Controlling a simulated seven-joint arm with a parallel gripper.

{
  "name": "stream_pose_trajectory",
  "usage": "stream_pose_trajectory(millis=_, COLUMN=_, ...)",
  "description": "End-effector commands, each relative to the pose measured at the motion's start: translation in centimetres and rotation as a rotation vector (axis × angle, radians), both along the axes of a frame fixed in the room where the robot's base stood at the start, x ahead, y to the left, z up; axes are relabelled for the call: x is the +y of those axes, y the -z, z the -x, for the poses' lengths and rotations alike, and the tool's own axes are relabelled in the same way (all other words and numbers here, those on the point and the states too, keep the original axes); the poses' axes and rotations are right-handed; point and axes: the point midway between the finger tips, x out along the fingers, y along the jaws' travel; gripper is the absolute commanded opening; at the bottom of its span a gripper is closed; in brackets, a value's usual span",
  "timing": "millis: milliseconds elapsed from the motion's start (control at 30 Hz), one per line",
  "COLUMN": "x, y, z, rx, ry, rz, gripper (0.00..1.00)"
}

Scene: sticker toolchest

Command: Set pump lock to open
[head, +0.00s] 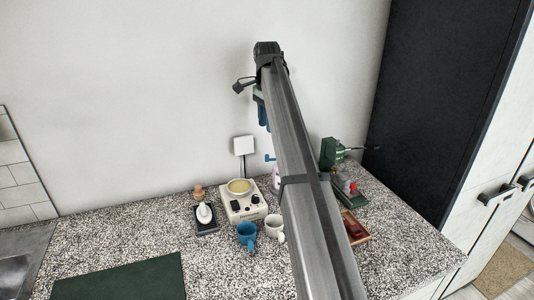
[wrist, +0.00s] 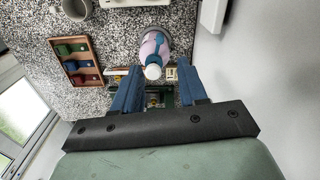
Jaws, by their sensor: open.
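A pink-lilac pump bottle (head: 275,180) stands on the counter, mostly hidden behind my arm in the head view. Its teal pump head (head: 269,158) shows just left of the arm. In the wrist view the bottle (wrist: 149,48) appears at top centre, with teal parts and a round white part at its near end. The pump lock's setting cannot be made out. My gripper (wrist: 160,68) is open and empty, its blue fingers spread to either side of the bottle in the picture. In the head view its fingers (head: 263,116) hang above the bottle, apart from it.
A green machine (head: 332,153) and a wooden tray (wrist: 82,60) are nearby. The wall is close behind. A green mat (head: 120,277) lies front left.

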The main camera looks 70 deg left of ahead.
Motion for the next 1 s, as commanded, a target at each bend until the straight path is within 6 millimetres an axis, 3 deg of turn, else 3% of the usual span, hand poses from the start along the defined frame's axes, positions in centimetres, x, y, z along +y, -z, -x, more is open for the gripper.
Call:
stream_pose_trajectory(millis=500, x=-0.1, y=8.9, z=0.0, rx=0.001, ry=-0.002, rz=0.001, gripper=0.42)
stream_pose_trajectory(millis=733, x=0.0, y=11.1, z=0.0, rx=0.001, ry=-0.002, rz=0.001, gripper=0.42)
stream_pose_trajectory(millis=1000, x=0.0, y=11.6, z=0.0, rx=0.001, ry=-0.002, rz=0.000, gripper=0.42)
